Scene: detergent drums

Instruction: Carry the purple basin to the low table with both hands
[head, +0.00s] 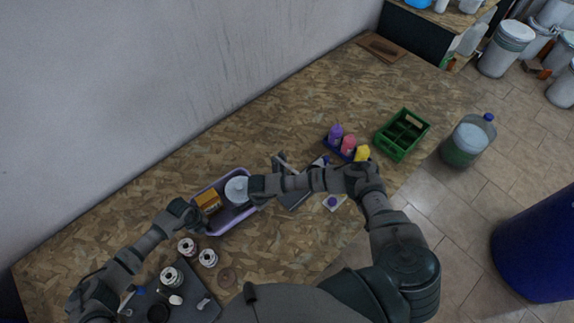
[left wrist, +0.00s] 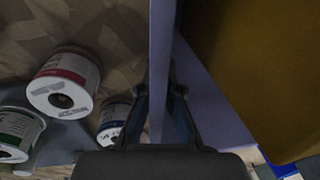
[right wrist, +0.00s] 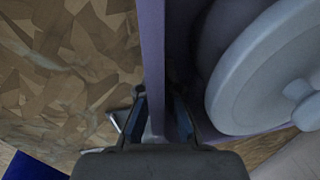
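The purple basin (head: 222,222) is on the chipboard worktop in the head view, holding an orange-brown box (head: 208,202) and a white lidded pot (head: 236,190). My left gripper (head: 193,217) is at its left side; in the left wrist view the basin wall (left wrist: 162,60) runs between its fingers (left wrist: 160,100), which close in on it. My right gripper (head: 257,190) is at the opposite side; in the right wrist view the wall (right wrist: 152,50) runs between its fingers (right wrist: 160,105), also closed in. The pot's lid (right wrist: 270,75) is beside it. I cannot make out a separate low table.
A dark blue tray of coloured bottles (head: 349,144) and a green crate (head: 402,135) stand to the right on the worktop (head: 290,115). A large jug (head: 468,140) and blue drum (head: 540,245) are on the floor.

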